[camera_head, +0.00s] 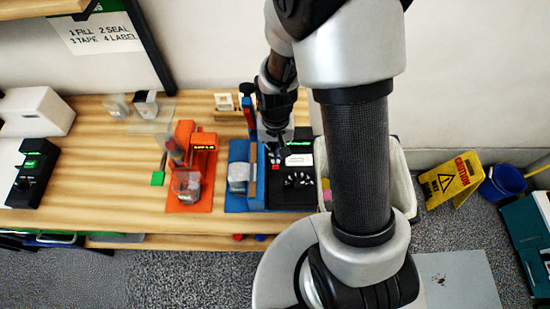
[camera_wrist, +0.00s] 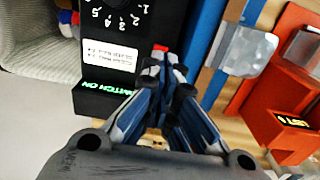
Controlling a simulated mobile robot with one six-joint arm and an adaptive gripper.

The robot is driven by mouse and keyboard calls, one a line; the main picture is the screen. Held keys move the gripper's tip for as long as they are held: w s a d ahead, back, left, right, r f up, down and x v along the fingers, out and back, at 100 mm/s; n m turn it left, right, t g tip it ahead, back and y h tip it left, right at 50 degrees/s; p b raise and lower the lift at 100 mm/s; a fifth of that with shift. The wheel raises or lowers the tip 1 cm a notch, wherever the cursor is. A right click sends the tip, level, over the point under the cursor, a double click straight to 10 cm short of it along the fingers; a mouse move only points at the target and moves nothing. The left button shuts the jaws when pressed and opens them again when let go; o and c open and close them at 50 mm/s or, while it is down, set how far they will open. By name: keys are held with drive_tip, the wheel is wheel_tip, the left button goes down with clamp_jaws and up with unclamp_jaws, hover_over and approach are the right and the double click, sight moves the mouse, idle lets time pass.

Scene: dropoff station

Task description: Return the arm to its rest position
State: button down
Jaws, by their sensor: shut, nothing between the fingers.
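My gripper (camera_head: 279,147) is shut and empty. It points down over the black dial box (camera_head: 292,192) on the wooden table, close to the red button (camera_head: 276,166) at the box's upper left. In the wrist view the closed fingers (camera_wrist: 165,58) meet just below the red button (camera_wrist: 160,47); I cannot tell whether they touch it. The box's white label (camera_wrist: 110,53) and a green "SWITCH ON" text show beside the fingers. My arm reaches across the right half of the head view and hides part of the table behind it.
A blue stand (camera_head: 238,178) adjoins the black box. An orange device (camera_head: 197,160) stands left of it. A white box (camera_head: 37,112) and a black unit (camera_head: 34,172) are at the far left. A pale bin (camera_head: 400,180) is right of the table. A yellow caution sign (camera_head: 450,181) and blue bucket (camera_head: 503,183) stand on the floor.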

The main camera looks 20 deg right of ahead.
drive_tip(key=shift+r, duration=0.4)
drive_tip(key=s+r+n+t+b, duration=0.2)
drive_tip(key=s+r+b, duration=0.15)
drive_tip(key=r, duration=0.95)
drive_tip(key=s+r+t+b, duration=0.1)
drive_tip(key=s+r, duration=0.2)
drive_tip(key=s, duration=0.2)
drive_tip(key=s+r+n+t+b, duration=0.1)
drive_tip(key=s+r+b, duration=0.1)
drive_tip(key=s, duration=0.4)
drive_tip(key=shift+s+r+n+t, duration=0.3)
drive_tip(key=shift+r, duration=0.55)
drive_tip(key=shift+w, duration=0.15)
